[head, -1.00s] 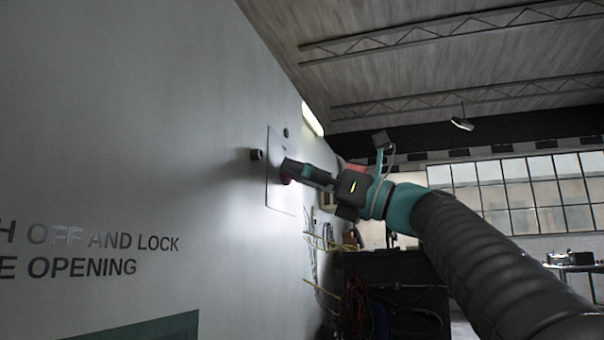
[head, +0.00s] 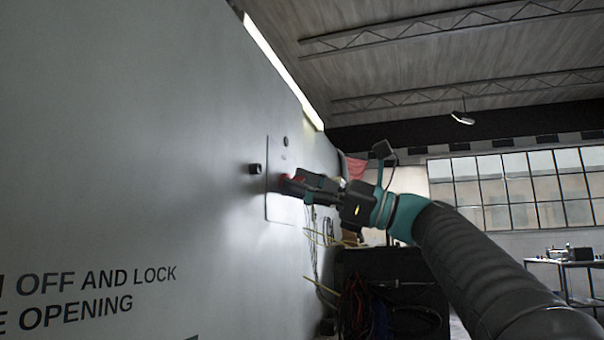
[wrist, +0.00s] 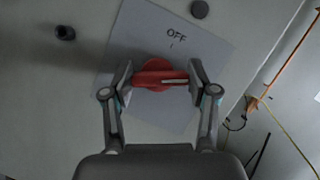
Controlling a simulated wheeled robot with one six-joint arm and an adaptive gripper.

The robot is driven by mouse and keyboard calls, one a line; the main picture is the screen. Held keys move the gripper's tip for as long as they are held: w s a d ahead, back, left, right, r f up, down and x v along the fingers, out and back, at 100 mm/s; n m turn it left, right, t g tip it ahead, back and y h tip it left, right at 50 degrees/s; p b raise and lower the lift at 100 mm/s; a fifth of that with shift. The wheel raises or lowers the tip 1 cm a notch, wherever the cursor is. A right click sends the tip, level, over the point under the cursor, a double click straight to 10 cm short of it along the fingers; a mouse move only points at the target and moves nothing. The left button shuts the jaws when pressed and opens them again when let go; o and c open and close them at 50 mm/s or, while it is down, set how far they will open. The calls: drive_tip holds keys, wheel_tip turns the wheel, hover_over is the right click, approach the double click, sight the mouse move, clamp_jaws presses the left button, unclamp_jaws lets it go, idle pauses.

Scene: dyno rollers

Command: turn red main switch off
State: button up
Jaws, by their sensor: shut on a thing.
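The red main switch (wrist: 155,74) is a round red knob with a bar handle on a grey plate (wrist: 210,45). In the wrist view the bar lies nearly level, with a pale mark toward its right end. The word OFF stands above the knob on the plate. My gripper (wrist: 160,78) is shut on the bar, one finger at each end. In the head view my gripper (head: 291,184) reaches the plate on the wall from the right, and the fingers hide most of the red switch (head: 285,177).
A dark round knob (head: 255,168) sticks out of the wall left of the plate, and a small dark button (head: 285,141) is above the switch. Yellow cables (head: 320,288) hang below right, near a dark cabinet (head: 395,300).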

drive_tip(key=n+g+p, duration=0.1)
drive_tip(key=n, duration=0.2)
drive_tip(key=n+g+h+p, duration=0.1)
drive_tip(key=n+g+p, duration=0.1)
drive_tip(key=n, duration=0.2)
drive_tip(key=shift+r, duration=0.2)
drive_tip(key=shift+s+f+n+g+h+p, duration=0.1)
drive_tip(key=shift+n+g+h+p, duration=0.4)
drive_tip(key=shift+n, duration=1.3)
drive_tip(key=shift+f+n+g+h+b, duration=0.15)
drive_tip(key=shift+n+h, duration=0.75)
drive_tip(key=shift+n, duration=0.9)
drive_tip(key=shift+r, duration=0.1)
drive_tip(key=o, duration=1.2)
drive_tip(key=shift+c, duration=0.2)
drive_tip(key=d, duration=0.7)
drive_tip(key=shift+d, duration=0.2)
